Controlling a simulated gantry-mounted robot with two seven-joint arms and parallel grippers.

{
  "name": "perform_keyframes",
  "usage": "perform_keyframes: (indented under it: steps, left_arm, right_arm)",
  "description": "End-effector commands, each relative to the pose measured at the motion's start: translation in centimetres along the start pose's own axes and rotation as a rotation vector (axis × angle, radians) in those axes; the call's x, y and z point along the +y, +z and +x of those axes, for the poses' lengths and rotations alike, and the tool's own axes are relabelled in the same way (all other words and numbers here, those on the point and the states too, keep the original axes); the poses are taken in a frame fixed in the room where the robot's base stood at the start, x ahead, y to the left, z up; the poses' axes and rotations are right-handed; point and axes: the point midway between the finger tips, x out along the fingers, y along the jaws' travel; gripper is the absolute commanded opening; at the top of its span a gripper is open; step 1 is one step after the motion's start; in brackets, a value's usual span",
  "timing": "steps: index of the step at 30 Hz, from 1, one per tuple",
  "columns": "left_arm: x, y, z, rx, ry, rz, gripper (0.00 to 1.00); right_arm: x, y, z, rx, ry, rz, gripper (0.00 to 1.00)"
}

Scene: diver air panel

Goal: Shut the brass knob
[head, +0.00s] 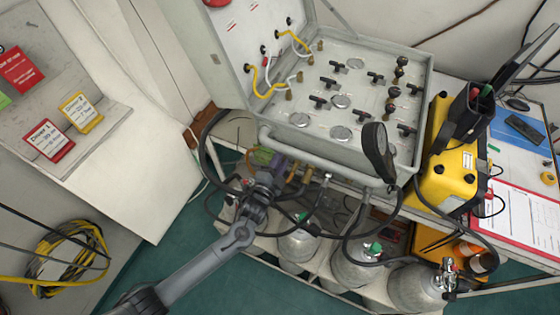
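My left gripper (270,165) is at the lower front left edge of the grey valve panel (345,130), with its arm rising from the bottom of the head view. A small olive-green and yellowish part (262,155) shows right at its fingertips. I cannot tell whether it is the brass knob, or whether the fingers touch it. The fingers are too small and overlapped to read. Brass-coloured fittings (289,95) stand along the panel's left side, and brownish parts (306,175) show under its front edge. My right gripper is not in view.
Several grey gas cylinders (298,245) stand in a rack below the panel, with black hoses looping in front. A round black gauge (378,150) sticks up at the panel's front right. A yellow case (447,165) stands to the right. Teal floor is open at lower left.

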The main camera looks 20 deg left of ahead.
Motion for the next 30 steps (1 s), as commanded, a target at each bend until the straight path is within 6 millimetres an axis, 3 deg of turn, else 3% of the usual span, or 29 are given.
perform_keyframes:
  steps: [14, 30]
  left_arm:
    - [0.0, 0.0, -0.7, 0.0, 0.001, -0.001, 0.37]
    - [0.0, 0.0, -8.9, 0.001, 0.002, 0.0, 0.37]
  right_arm:
    - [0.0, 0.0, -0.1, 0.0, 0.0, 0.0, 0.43]
    - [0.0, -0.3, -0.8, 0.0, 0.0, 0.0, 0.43]
